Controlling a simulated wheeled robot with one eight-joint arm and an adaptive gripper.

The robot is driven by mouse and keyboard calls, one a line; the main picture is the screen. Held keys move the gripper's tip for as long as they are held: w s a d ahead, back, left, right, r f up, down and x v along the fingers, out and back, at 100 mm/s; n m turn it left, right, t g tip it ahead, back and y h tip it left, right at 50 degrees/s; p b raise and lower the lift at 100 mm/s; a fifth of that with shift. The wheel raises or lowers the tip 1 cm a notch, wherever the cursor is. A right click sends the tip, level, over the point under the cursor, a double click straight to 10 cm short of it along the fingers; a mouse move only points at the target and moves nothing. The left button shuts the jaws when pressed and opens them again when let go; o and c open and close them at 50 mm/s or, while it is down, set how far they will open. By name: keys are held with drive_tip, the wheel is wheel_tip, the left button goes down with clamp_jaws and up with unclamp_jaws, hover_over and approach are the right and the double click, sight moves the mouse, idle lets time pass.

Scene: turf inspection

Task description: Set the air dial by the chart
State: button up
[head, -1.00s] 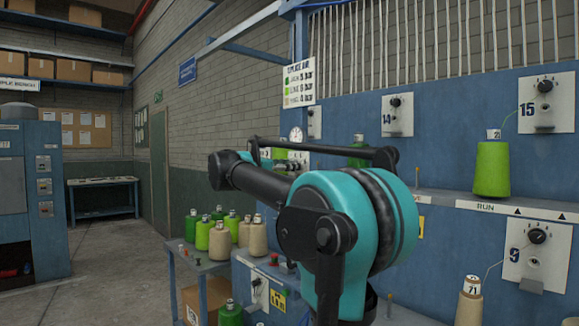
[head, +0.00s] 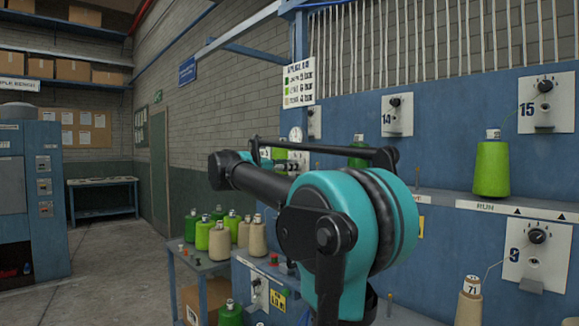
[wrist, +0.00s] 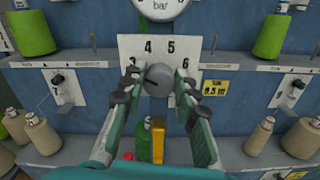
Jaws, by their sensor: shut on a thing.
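My gripper (wrist: 160,80) is shut on the grey air dial knob (wrist: 158,76) in the wrist view, one finger on each side. The knob sits in front of a white scale plate (wrist: 160,47) with the numbers 3, 4, 5 and 6 visible. The knob's dark mark seems to face left, but its exact setting is hard to tell. A round gauge marked "bar" (wrist: 160,6) is cut off above the plate. In the head view the air chart (head: 299,84) hangs at the machine's left end, with green and pale colour rows and bar values too small to read surely.
A green cone (wrist: 158,140) stands beneath the gripper beside a yellow-orange post (wrist: 158,148). Cones on pegs flank the dial on both sides. In the head view, a side table (head: 200,262) holds several green and tan cones. The floor at left (head: 110,265) is clear.

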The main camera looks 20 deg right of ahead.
drive_tip(key=shift+s+f+m, duration=0.1)
drive_tip(key=shift+f+m, duration=0.05)
drive_tip(key=shift+m, duration=4.15)
drive_tip(key=shift+s+f+m, duration=0.1)
drive_tip(key=shift+f+m, duration=0.05)
drive_tip(key=shift+m, duration=4.15)
drive_tip(key=o, duration=1.2)
drive_tip(key=shift+c, duration=0.2)
drive_tip(key=v, duration=1.2)
